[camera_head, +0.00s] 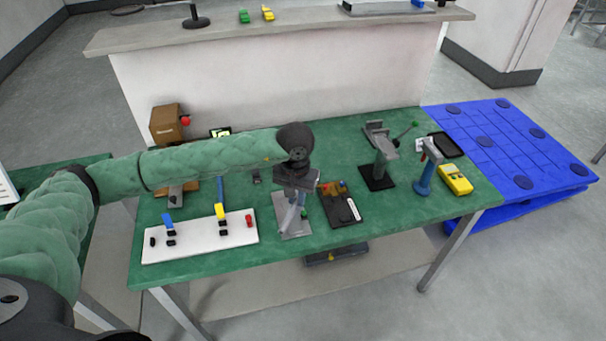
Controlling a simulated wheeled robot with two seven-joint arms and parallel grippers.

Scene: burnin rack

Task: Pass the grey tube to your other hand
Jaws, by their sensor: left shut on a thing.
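My left arm reaches in from the left across the green table, and my left gripper (297,200) points down above a light grey plate. It is shut on the grey tube (289,218), which shows as a slanted grey shape below the jaws. The jaws hide part of the tube, and I cannot tell whether its lower end touches the plate. My right gripper is not in view.
A white board (200,240) with blue, yellow and red parts lies at the front left. A black tray (343,208), a grey stand (382,165), a blue stand (425,172) and a yellow meter (455,179) stand to the right. The front right of the green table (400,218) is clear.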

